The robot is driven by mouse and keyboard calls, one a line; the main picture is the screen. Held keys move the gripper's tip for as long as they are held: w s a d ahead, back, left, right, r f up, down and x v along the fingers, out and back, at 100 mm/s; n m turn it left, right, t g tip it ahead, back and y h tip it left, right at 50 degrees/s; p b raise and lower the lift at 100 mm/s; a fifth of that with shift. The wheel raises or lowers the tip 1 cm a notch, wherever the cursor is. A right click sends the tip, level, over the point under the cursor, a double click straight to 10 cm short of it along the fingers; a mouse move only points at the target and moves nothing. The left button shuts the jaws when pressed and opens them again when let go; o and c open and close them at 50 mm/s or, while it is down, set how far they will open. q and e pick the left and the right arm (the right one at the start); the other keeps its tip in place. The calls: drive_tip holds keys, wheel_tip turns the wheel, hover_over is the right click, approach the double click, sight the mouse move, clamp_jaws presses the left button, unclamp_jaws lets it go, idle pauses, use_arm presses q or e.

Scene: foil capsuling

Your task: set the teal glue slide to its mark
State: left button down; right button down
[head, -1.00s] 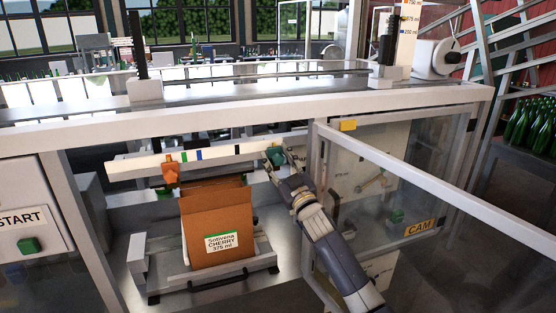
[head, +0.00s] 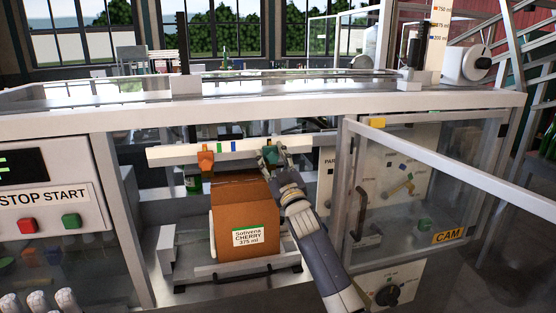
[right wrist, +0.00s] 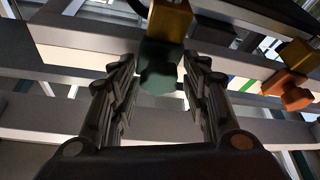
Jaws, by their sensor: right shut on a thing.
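The teal glue slide (head: 272,156) sits on the pale horizontal rail (head: 180,153), right of an orange slide (head: 206,157). Green and blue marks show on the rail between the two slides. My right gripper (head: 270,153) is shut on the teal slide, partly covering it and the rail around it. In the right wrist view the teal slide (right wrist: 158,68) lies between the two fingers, and the orange slide (right wrist: 288,88) is to the right. The rail right behind the gripper is hidden. My left gripper is not in view.
A brown carton (head: 240,215) labelled Sotivena CHERRY 375 ml stands below the rail. The open clear door (head: 440,165) with its pale frame is close to the right of my arm. A STOP START panel (head: 45,200) is at the left.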

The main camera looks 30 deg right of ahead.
drive_tip(key=c, duration=1.2)
unclamp_jaws()
drive_tip(key=shift+a, duration=0.1)
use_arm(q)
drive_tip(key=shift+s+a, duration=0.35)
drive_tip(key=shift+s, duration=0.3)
use_arm(e)
drive_tip(key=v, duration=1.2)
drive_tip(key=shift+w+f, duration=0.1)
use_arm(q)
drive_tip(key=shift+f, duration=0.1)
